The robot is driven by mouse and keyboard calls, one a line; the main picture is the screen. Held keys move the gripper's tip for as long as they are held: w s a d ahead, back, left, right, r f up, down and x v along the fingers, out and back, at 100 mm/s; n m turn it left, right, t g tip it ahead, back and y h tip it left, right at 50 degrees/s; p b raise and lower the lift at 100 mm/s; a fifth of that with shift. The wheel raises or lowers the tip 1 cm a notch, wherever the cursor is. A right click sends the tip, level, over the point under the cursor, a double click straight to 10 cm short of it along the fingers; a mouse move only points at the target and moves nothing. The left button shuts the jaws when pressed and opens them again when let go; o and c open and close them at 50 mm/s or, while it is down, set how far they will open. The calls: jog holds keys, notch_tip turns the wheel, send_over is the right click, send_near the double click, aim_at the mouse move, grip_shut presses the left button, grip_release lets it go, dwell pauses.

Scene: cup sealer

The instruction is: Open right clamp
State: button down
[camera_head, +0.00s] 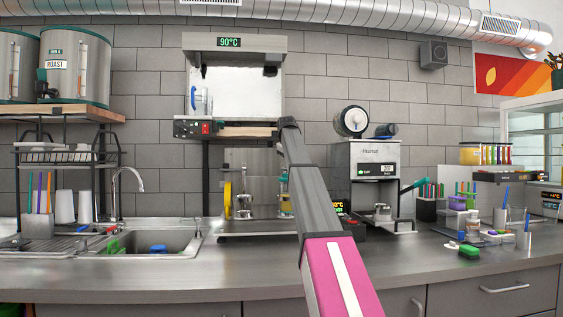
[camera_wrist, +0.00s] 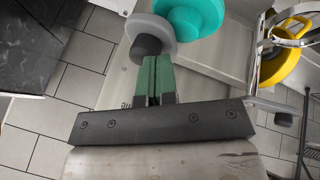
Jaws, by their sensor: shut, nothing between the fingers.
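My gripper (camera_wrist: 158,64) shows in the wrist view with its two green fingers together and nothing between them. Just beyond the fingertips is a dark round knob on a light grey disc (camera_wrist: 158,30), with a teal round part (camera_wrist: 192,14) beside it. I cannot tell whether the fingertips touch the knob. No part can be clearly identified as the right clamp. A yellow ring (camera_wrist: 284,62) with a metal frame (camera_wrist: 256,50) is at the right. The head view shows a yellow wheel (camera_head: 228,200) at the middle stand; my arm covers part of that area, and my gripper cannot be made out there.
A shelf with a 90°C display (camera_head: 230,43) hangs above the stand. A sink (camera_head: 150,242) with a tap lies left. A coffee machine (camera_head: 375,165) with a teal handle stands right, near cups and pens. The counter front (camera_head: 200,280) is clear.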

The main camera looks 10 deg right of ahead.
jog(key=d+n+y, duration=0.1)
jog(key=n, duration=0.1)
jog(key=d+n+y, duration=0.1)
jog(key=d, duration=0.1)
jog(key=shift+w+d+n, duration=0.2)
jog(key=shift+w+n, duration=0.2)
jog(key=w+d+n+y, duration=0.2)
jog(key=w+d+n, duration=0.1)
jog(key=w+d, duration=0.1)
jog(key=shift+w+d+n, duration=0.25)
jog(key=shift+d+n, duration=0.15)
jog(key=shift+d, duration=0.2)
jog(key=s+f+v, duration=0.1)
jog(key=v, duration=1.2)
jog(key=shift+s+d, duration=0.3)
jog(key=shift+d, duration=0.05)
jog(key=shift+f, duration=0.1)
